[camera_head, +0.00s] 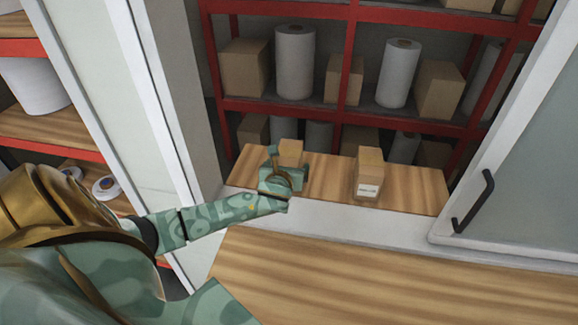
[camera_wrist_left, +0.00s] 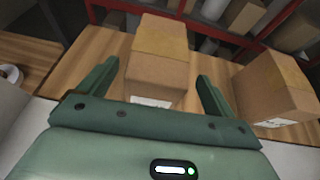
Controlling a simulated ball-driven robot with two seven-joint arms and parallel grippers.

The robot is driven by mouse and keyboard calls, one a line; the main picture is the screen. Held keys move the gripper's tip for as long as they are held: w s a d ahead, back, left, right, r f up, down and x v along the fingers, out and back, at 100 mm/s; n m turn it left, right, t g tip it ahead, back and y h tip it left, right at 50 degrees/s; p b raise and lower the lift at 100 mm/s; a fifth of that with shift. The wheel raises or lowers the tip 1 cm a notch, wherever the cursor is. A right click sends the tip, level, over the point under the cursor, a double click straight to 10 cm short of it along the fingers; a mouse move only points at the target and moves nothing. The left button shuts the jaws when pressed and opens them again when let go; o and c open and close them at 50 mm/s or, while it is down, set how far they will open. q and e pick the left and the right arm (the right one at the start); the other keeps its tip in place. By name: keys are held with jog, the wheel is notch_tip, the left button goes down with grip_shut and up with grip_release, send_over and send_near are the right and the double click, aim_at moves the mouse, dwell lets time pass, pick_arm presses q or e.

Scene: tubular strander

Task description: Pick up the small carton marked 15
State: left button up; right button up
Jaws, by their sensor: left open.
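Two small brown cartons stand on a wooden shelf board in the window opening. The left carton (camera_head: 290,152) is partly hidden behind my left gripper (camera_head: 284,172) in the head view. In the left wrist view this carton (camera_wrist_left: 160,55) stands between the two open fingers (camera_wrist_left: 157,73), with a gap visible at the left finger. Part of a white label shows low on its front. The right carton (camera_head: 368,172) has a white label on its front and also shows in the left wrist view (camera_wrist_left: 274,88). I cannot read a 15 on either label. My right gripper is out of view.
The wooden board (camera_head: 325,180) is bare between the cartons. Red shelving (camera_head: 300,105) with boxes and white rolls stands behind. A white frame with a dark handle (camera_head: 474,201) is at right. A wooden counter (camera_head: 370,280) lies clear in front.

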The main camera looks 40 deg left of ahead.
aim_at(291, 151)
pick_arm(q)
jog(key=x, duration=0.4)
jog(key=shift+w+a+f+b, duration=0.15)
jog(key=shift+w+a+b, duration=0.05)
jog(key=shift+a+b, duration=0.1)
jog(key=shift+s+d, duration=0.1)
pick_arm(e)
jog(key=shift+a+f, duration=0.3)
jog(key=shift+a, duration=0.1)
pick_arm(q)
jog(key=c, duration=1.4)
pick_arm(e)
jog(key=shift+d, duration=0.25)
